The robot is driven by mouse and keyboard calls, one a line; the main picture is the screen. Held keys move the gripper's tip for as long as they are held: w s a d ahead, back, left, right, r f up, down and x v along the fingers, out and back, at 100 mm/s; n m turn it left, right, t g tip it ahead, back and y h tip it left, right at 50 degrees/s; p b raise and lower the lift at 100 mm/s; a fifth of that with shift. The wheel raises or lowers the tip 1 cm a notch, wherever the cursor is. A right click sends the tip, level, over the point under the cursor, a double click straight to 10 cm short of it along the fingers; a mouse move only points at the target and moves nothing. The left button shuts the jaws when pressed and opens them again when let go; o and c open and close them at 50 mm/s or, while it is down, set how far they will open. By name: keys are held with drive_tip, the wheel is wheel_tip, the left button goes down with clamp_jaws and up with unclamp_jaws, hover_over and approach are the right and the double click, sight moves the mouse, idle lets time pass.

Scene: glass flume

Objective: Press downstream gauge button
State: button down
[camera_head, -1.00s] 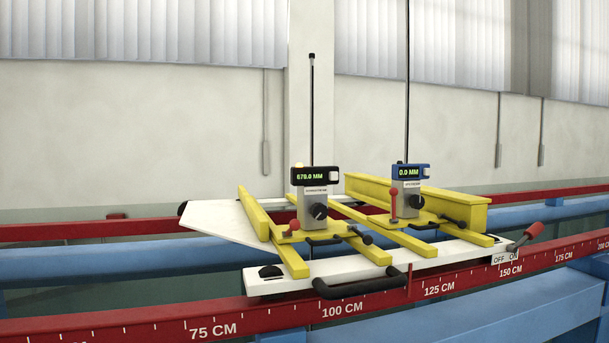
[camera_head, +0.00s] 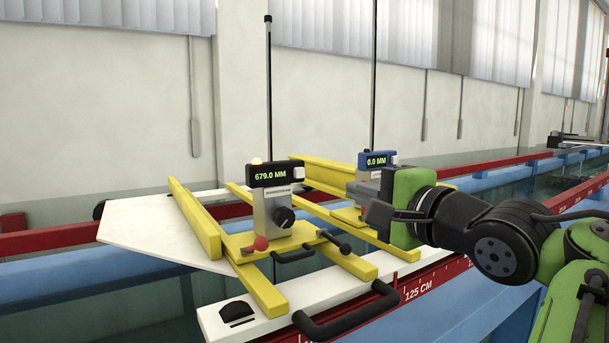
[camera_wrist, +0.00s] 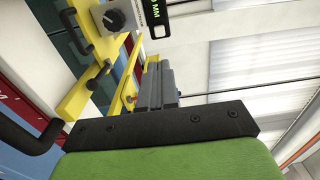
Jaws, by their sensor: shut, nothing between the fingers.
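The black gauge (camera_head: 274,174), whose blurred label looks like the downstream one, reads 679.0 MM on the carriage. It has a white button (camera_head: 298,173) at its right end and a small cream knob (camera_head: 257,161) on top. The wrist view shows part of its display (camera_wrist: 160,28). The blue gauge (camera_head: 376,159) reads 0.0 MM behind it. My gripper (camera_head: 368,212) is right of the black gauge, apart from it, and partly covers the blue gauge's lower body. Its fingers (camera_wrist: 160,85) are closed together and empty in the wrist view.
Yellow carriage rails (camera_head: 200,218) and a black handle (camera_head: 345,312) lie below the gauges. A thin dark rod (camera_head: 268,80) rises behind the black gauge. A red scale rail (camera_head: 425,283) runs along the front. Space above the gauges looks open, apart from the rods.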

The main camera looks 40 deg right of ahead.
sight(301, 173)
drive_tip(key=w, duration=1.4)
drive_tip(key=shift+w+d, duration=0.15)
drive_tip(key=shift+d, duration=0.25)
